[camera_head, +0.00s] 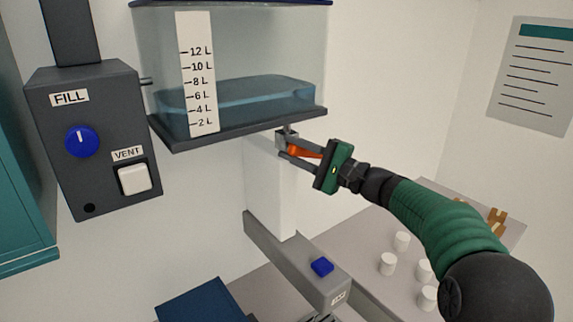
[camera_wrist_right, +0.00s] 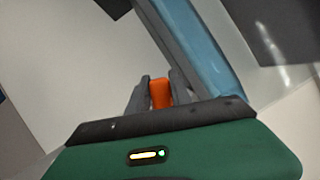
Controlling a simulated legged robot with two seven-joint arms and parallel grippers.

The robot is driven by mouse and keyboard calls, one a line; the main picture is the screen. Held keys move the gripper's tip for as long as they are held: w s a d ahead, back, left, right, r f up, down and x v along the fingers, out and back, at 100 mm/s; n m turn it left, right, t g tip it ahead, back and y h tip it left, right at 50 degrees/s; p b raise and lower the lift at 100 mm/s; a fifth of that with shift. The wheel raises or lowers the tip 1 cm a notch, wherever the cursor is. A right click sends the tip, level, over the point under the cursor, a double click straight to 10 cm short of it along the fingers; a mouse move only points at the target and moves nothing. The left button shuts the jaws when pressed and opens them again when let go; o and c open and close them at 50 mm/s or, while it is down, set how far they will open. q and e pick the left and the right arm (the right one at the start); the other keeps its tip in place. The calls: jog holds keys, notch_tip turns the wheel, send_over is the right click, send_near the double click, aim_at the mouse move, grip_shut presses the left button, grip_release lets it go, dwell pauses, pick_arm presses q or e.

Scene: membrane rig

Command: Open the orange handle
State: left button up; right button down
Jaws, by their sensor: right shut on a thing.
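The orange handle (camera_head: 304,152) is at a small grey valve (camera_head: 287,137) under the front right part of the clear water tank (camera_head: 270,50). My right gripper (camera_head: 300,154) reaches in from the right and is shut on the handle, with a finger on each side of it. In the right wrist view the orange handle (camera_wrist_right: 160,93) sits between the two grey fingers (camera_wrist_right: 158,95). The far end of the handle is partly hidden by the fingers. My left gripper is not in view.
A grey box with a blue FILL knob (camera_head: 82,141) and a white VENT switch (camera_head: 134,179) is at left. Below the tank is a grey beam with a blue button (camera_head: 321,267). Several white cups (camera_head: 388,263) stand on a table at lower right, under my right arm.

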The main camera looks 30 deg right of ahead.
jog(key=m+b, duration=0.1)
jog(key=m, duration=0.1)
jog(key=d+m+t+h+b, duration=0.1)
jog(key=m+b, duration=0.1)
jog(key=d+m+t+b, duration=0.1)
jog(key=m+b, duration=0.1)
jog(key=m, duration=0.1)
jog(key=shift+h, duration=0.3)
jog(key=m+b, duration=0.1)
jog(key=m+t+h+b, duration=0.1)
jog(key=m, duration=0.1)
jog(key=shift+d+r+m+b, duration=0.15)
jog(key=shift+d+m+b, duration=0.15)
jog(key=shift+b, duration=0.05)
jog(key=m+h+b, duration=0.1)
jog(key=m, duration=0.1)
jog(key=d+m+t+h+b, duration=0.1)
jog(key=m, duration=0.1)
jog(key=shift+r+h, duration=0.2)
jog(key=shift+h, duration=0.1)
jog(key=shift+d+r+m+t+h+b, duration=0.1)
jog(key=shift+m+t+h+b, duration=0.2)
jog(key=shift+m, duration=0.45)
jog(key=shift+d+r+m+t+h+b, duration=0.1)
jog(key=shift+m+h+b, duration=0.3)
jog(key=shift+m, duration=0.35)
